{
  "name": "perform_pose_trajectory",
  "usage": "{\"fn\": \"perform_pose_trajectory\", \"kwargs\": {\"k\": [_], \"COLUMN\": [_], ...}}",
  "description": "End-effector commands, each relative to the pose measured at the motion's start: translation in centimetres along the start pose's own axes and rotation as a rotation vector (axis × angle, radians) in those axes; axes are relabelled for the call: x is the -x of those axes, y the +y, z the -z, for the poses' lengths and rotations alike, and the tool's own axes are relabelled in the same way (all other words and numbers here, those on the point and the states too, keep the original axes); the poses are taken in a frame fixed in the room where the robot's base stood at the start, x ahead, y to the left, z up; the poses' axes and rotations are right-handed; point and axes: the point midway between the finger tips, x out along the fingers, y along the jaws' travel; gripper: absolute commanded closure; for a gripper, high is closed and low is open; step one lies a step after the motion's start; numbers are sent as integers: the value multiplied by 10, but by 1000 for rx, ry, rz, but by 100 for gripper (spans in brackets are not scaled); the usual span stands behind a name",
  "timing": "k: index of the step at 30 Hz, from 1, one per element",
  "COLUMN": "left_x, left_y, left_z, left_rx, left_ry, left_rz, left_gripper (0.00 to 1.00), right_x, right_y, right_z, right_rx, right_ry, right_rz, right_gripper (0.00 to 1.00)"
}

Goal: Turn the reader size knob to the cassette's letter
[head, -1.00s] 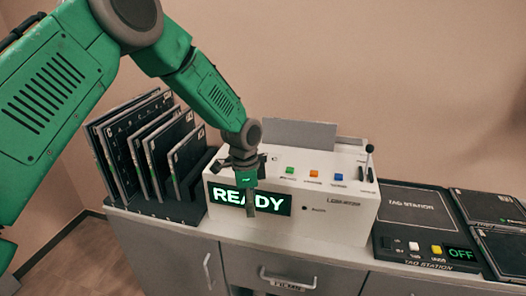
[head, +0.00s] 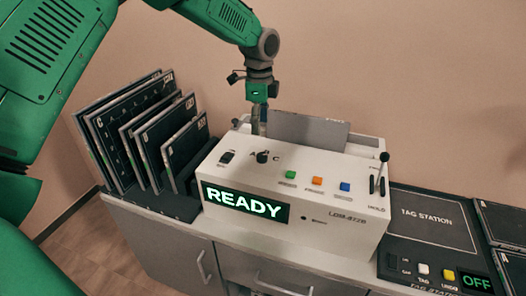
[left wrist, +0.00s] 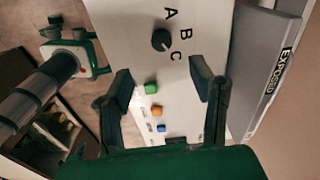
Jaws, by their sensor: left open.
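The white reader (head: 300,229) stands on the counter with its display lit "READY". Its dark size knob (head: 262,157) is on the top face among the letters A, B and C. The left wrist view also shows the knob (left wrist: 161,40), but I cannot tell which letter it points to. My left gripper (head: 258,122) is above the reader's back edge, behind the knob and apart from it. In the left wrist view its fingers (left wrist: 162,85) are open and empty.
Green (head: 290,174), orange (head: 317,180) and blue (head: 345,187) buttons and a lever (head: 380,172) lie right of the knob. A rack with several lettered cassettes (head: 128,135) stands at left. The tag station (head: 430,222), reading OFF, is at right.

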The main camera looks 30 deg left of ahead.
Motion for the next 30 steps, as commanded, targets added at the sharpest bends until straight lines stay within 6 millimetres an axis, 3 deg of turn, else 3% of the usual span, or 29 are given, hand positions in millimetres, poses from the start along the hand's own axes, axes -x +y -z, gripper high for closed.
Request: {"fn": "perform_pose_trajectory", "kwargs": {"k": [6, 15, 28, 29, 30], "left_x": [-52, -99, -111, -111, -111], "left_y": [-1, -1, -1, -1, -1], "left_z": [1, 0, 1, 1, 1], "left_rx": [1, 1, 0, 0, 0], "left_ry": [-3, 0, 0, 0, 0], "left_rz": [-8, -3, -1, -1, -1], "left_gripper": [50, 50, 50, 54, 68], "right_x": [5, 9, 10, 10, 10], "right_y": [0, 0, 0, 0, 0], "right_z": [0, 1, 1, 1, 1], "right_rx": [0, 0, 0, 0, 0], "right_ry": [0, 1, 1, 1, 1], "right_rz": [0, 0, 0, 0, 0], "right_gripper": [100, 100, 100, 100, 100]}}
